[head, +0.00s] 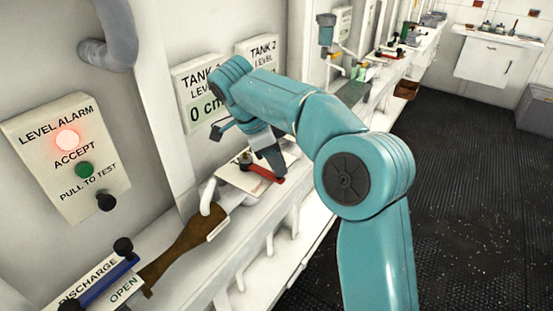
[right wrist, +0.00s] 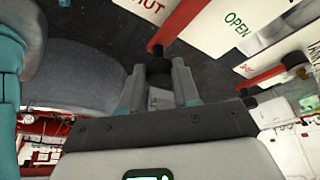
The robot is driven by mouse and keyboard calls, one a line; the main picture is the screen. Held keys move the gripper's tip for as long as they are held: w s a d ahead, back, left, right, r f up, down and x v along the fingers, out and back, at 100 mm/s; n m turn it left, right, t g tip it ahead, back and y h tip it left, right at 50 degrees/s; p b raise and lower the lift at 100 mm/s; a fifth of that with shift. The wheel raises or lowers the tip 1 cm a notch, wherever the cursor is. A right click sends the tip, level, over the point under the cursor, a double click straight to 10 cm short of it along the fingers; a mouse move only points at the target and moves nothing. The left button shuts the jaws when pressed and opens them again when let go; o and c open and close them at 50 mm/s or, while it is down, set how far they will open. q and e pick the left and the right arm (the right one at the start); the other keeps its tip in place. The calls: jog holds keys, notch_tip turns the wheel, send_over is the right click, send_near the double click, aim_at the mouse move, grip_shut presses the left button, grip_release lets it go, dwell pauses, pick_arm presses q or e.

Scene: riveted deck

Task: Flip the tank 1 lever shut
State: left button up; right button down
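The tank 1 level sign (head: 203,100) reads 0 cm on the wall. Below it, a red lever (head: 268,174) lies on a white plate on the shelf, partly hidden by my right gripper (head: 265,150). In the right wrist view, my right gripper (right wrist: 158,85) has its fingers on both sides of the black knob (right wrist: 158,68) at the end of a red lever (right wrist: 177,24), with no clear gap. SHUT and OPEN labels show on either side of this lever. No tank number is legible beside it. My left gripper is not in view.
A blue lever (head: 100,282) with DISCHARGE and OPEN labels is at the lower left. A level alarm panel (head: 62,155) has a lit red lamp. A second red lever (right wrist: 262,78) is near the gripper. The dark floor (head: 470,190) at right is clear.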

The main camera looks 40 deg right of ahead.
jog(key=c, duration=0.8)
grip_release()
jog(key=shift+a, duration=0.1)
jog(key=shift+r, duration=0.1)
jog(key=p+v, duration=0.5)
jog(key=v, duration=0.7)
jog(key=shift+s, duration=0.15)
